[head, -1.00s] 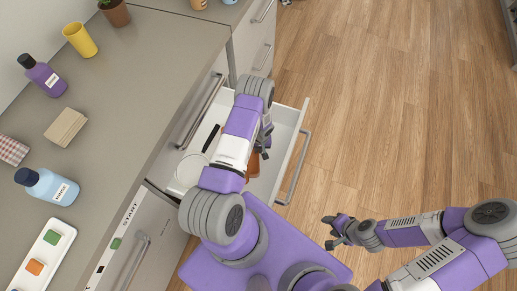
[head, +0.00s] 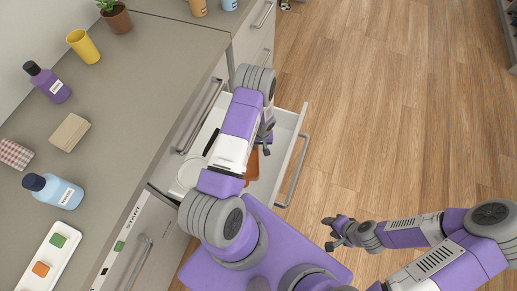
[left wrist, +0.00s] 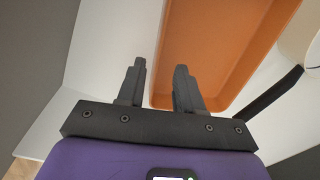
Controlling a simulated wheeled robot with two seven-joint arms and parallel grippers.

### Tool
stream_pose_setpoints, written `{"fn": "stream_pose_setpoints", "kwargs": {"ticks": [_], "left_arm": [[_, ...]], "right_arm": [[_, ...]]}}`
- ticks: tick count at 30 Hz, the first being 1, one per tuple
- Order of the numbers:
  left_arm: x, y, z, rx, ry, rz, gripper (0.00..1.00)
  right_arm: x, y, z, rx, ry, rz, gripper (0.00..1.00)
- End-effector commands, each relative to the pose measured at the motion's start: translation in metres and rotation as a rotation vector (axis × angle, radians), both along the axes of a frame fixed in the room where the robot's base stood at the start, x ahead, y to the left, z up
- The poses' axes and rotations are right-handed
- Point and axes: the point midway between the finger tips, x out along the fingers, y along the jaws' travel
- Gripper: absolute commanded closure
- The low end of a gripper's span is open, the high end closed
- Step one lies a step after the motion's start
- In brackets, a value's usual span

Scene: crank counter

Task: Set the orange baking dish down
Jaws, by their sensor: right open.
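The orange baking dish (head: 252,168) is in the open drawer, mostly hidden by my left arm in the head view. In the left wrist view the dish (left wrist: 235,45) fills the upper middle, and it appears to rest on the drawer's white floor. My left gripper (left wrist: 160,82) has its fingers apart, one outside the dish's side wall and one on the inner side, with gaps visible around the wall. The left gripper in the head view (head: 266,140) is over the drawer. My right gripper (head: 336,232) is open and empty over the floor.
The white drawer (head: 290,118) also holds a white round item (head: 190,172) and a dark-handled item (head: 211,142). The counter (head: 140,80) at left carries bottles, a yellow cup (head: 84,46), a plant and a tray (head: 48,258). Wood floor at right is clear.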

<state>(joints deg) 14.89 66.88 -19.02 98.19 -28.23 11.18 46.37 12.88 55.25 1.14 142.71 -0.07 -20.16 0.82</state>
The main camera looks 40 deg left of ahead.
Motion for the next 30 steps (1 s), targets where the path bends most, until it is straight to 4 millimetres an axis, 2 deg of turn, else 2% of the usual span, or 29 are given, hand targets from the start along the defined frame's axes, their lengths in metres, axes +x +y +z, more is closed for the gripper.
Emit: {"fn": "stream_pose_setpoints", "kwargs": {"ticks": [1,3,9,30], "left_arm": [[0.001,0.0,0.014,0.001,-0.001,0.001,0.65],[0.001,-0.001,0.025,0.001,-0.001,0.001,0.65],[0.002,-0.003,0.044,-0.001,0.001,0.001,0.65],[0.002,-0.003,0.05,-0.001,0.001,0.001,0.65]], "right_arm": [[0.0,0.0,0.005,0.0,0.0,0.0,0.52],[0.0,0.0,0.008,0.0,0.0,0.0,0.52],[0.0,0.0,0.011,0.0,0.0,0.0,0.52],[0.0,0.0,0.016,0.0,0.0,0.0,0.52]]}}
